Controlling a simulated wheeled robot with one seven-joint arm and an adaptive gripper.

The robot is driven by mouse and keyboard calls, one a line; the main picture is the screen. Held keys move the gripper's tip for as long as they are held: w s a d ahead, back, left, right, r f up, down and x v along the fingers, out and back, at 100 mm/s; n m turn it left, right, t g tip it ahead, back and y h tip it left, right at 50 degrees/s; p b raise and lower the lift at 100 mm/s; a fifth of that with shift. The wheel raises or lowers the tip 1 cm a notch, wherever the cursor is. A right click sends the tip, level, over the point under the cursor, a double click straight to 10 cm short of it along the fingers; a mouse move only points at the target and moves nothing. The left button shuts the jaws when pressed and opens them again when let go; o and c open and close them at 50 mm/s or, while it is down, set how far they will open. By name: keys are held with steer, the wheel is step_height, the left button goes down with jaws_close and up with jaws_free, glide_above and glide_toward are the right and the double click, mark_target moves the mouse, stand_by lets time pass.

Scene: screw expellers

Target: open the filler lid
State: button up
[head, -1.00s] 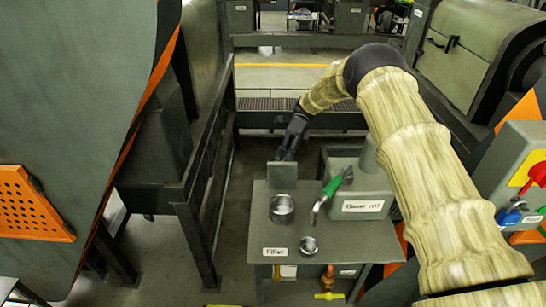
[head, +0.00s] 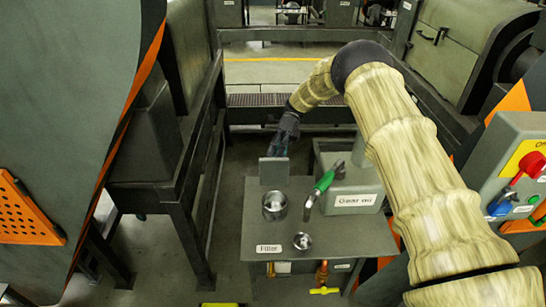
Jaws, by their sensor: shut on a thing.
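The filler lid (head: 274,171) is a square grey plate. It stands upright behind the round metal filler opening (head: 274,206), which is uncovered, on the grey bench top. A "Filler" label (head: 268,248) lies on the bench's front edge. My gripper (head: 278,152) reaches down from behind, with its black fingers at the lid's top edge. It is shut on the lid. The fingertips are partly hidden behind the plate.
A green-handled tool (head: 324,181) leans beside the "Gear oil" box (head: 350,190) at the right. A small metal cup (head: 302,241) stands near the front edge. A dark metal frame (head: 185,190) stands to the left. A control box (head: 515,175) with a red knob is at far right.

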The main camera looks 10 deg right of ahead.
steer(key=shift+s+d+f, duration=0.15)
steer(key=shift+d+f, duration=0.05)
steer(key=shift+d, duration=0.25)
step_height(320, 180, up, 10)
steer(key=shift+a+r, duration=0.25)
steer(key=shift+a, duration=0.1)
steer(key=shift+a, duration=0.1)
steer(key=shift+a, duration=0.1)
